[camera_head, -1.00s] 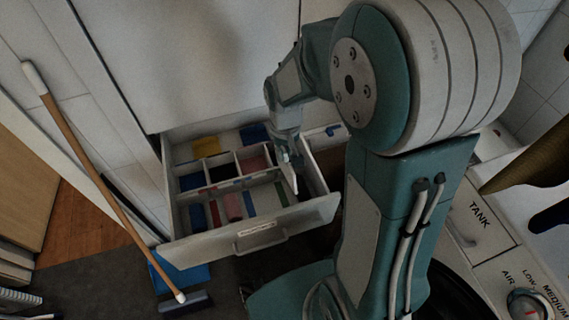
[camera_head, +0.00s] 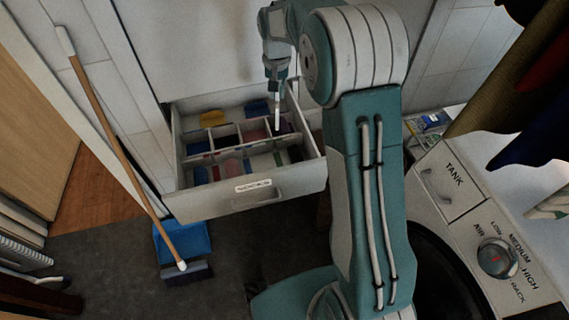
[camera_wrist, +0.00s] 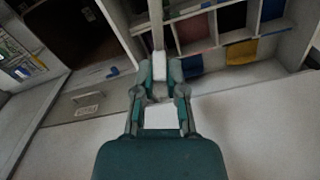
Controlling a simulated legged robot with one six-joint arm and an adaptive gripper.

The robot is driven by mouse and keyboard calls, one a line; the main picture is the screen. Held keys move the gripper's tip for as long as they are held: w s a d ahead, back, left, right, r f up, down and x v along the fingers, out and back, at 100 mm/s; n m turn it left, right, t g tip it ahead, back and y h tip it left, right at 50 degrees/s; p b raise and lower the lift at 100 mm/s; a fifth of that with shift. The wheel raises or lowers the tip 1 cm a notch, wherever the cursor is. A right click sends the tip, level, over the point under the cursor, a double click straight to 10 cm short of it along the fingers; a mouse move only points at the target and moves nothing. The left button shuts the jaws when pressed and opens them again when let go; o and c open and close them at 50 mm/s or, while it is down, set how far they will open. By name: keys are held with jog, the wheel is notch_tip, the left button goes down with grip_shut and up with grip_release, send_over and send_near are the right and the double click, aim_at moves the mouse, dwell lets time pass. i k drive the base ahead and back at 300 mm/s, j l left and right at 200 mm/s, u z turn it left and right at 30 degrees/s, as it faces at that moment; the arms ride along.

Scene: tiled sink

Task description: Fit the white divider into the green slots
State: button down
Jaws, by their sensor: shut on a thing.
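My gripper (camera_head: 276,82) is shut on the white divider (camera_head: 277,112), a thin pale piece that hangs upright below the fingers. In the wrist view the fingers (camera_wrist: 160,78) close on the end of the divider (camera_wrist: 157,28), which runs away toward the drawer. The divider is over the right part of the open drawer (camera_head: 196,207). Small greenish strips (camera_head: 278,159) show faintly on the drawer floor at the right front; I cannot tell their exact shape. Whether the divider's lower end touches anything is unclear.
White partitions (camera_head: 215,155) split the drawer's left and middle into compartments with coloured pieces. A labelled handle (camera_head: 258,197) is on the drawer front. A broom (camera_head: 120,150) and blue dustpan (camera_head: 183,241) are at left; a washing machine (camera_head: 470,225) is at right.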

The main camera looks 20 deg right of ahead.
aim_at(268, 176)
jog(key=i+j+z, duration=0.1)
jog(key=j+z, duration=0.25)
jog(key=j, duration=0.15)
jog(key=i+j+z, duration=0.1)
jog(key=j+z, duration=0.65)
jog(key=j, duration=0.25)
